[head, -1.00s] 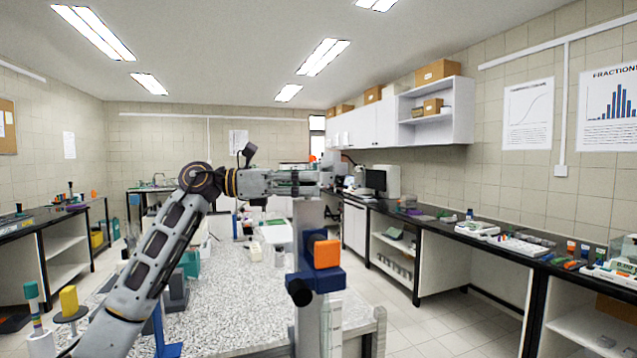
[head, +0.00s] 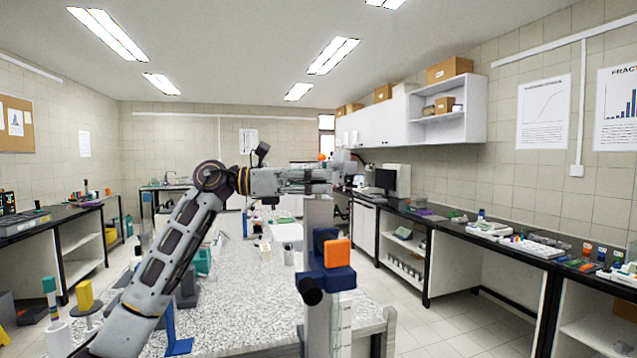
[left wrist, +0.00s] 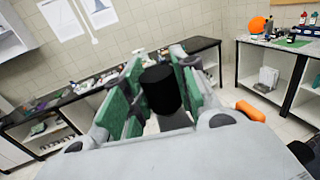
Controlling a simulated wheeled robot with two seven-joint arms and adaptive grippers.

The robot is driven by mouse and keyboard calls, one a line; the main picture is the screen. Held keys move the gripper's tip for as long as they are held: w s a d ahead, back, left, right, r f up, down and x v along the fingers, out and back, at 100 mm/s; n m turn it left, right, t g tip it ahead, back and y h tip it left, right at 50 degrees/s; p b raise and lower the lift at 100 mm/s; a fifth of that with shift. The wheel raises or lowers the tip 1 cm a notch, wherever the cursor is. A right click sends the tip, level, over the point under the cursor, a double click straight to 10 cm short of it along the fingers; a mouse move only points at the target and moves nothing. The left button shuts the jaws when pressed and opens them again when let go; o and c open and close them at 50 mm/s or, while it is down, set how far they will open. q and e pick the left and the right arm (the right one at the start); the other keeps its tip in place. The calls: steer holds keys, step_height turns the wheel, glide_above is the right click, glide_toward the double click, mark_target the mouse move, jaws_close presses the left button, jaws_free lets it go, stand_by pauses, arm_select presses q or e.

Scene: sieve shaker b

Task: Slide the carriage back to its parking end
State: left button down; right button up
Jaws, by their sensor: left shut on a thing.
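My left gripper (head: 333,175) is at the top of a pale grey upright-looking beam (head: 319,218) beyond the near table end. In the left wrist view its green-padded fingers (left wrist: 160,88) are shut around a black cylindrical knob (left wrist: 160,90). A blue block with an orange face (head: 338,253) and a dark blue clamp-like body (head: 328,281) with a black round end (head: 310,291) sit on the beam below the gripper. I cannot tell which piece is the carriage, nor see the beam's parking end. My right gripper is not in view.
A speckled table (head: 240,300) lies left of the beam, with teal and grey items on it. A yellow block (head: 85,294) stands at the near left. Black-topped benches (head: 500,242) line the right wall. Floor is clear between table and right benches.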

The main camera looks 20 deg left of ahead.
arm_select(q)
steer(key=shift+w+d, duration=0.1)
steer(key=shift+w+d+r+p, duration=0.1)
steer(key=shift+w+d+p, duration=0.25)
steer(key=shift+d, duration=0.15)
steer(key=w+d+p, duration=0.5)
steer(key=w+d, duration=0.3)
steer(key=d, duration=0.4)
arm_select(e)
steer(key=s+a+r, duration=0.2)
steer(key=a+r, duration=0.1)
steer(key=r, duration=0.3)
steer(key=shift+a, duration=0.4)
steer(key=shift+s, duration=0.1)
